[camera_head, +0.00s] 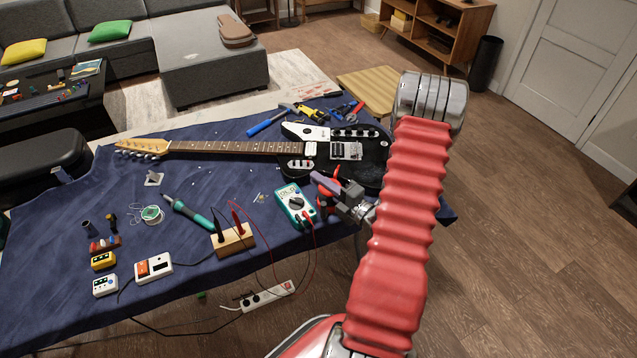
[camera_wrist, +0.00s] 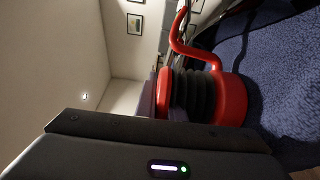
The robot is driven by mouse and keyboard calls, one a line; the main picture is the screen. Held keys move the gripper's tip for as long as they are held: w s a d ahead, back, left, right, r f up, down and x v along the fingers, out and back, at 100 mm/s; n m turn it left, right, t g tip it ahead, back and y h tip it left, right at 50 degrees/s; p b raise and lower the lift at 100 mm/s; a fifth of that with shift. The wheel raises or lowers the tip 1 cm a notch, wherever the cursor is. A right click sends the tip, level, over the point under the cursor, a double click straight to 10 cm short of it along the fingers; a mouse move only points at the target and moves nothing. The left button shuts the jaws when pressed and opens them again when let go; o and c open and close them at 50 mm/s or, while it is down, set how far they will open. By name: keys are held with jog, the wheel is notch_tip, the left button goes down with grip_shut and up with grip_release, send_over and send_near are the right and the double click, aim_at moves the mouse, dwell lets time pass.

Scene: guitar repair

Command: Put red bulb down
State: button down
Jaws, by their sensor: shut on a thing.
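The red bulb (camera_head: 325,205) is at my gripper (camera_head: 338,190), beside the guitar's lower edge, near the front right of the blue-covered table. In the wrist view the bulb (camera_wrist: 233,100) is red with a black ribbed middle and a curved red end. My gripper is shut on it; one dark jaw part fills the bottom of that view. The jaws hide part of the bulb in the head view. I cannot tell whether it touches the cloth.
A black and white electric guitar (camera_head: 370,160) lies behind the bulb. A teal multimeter (camera_head: 296,205) is close on its left. A wooden block (camera_head: 233,240) with red and black probes stands further left. Tools (camera_head: 315,113) lie beyond the guitar. Bare cloth (camera_head: 60,235) shows at left.

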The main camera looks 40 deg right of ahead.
jog(key=shift+f, duration=0.1)
jog(key=c, duration=1.9)
grip_release()
jog(key=shift+o, duration=0.2)
jog(key=s, duration=1.2)
jog(key=shift+d, duration=0.3)
jog(key=shift+s, duration=0.15)
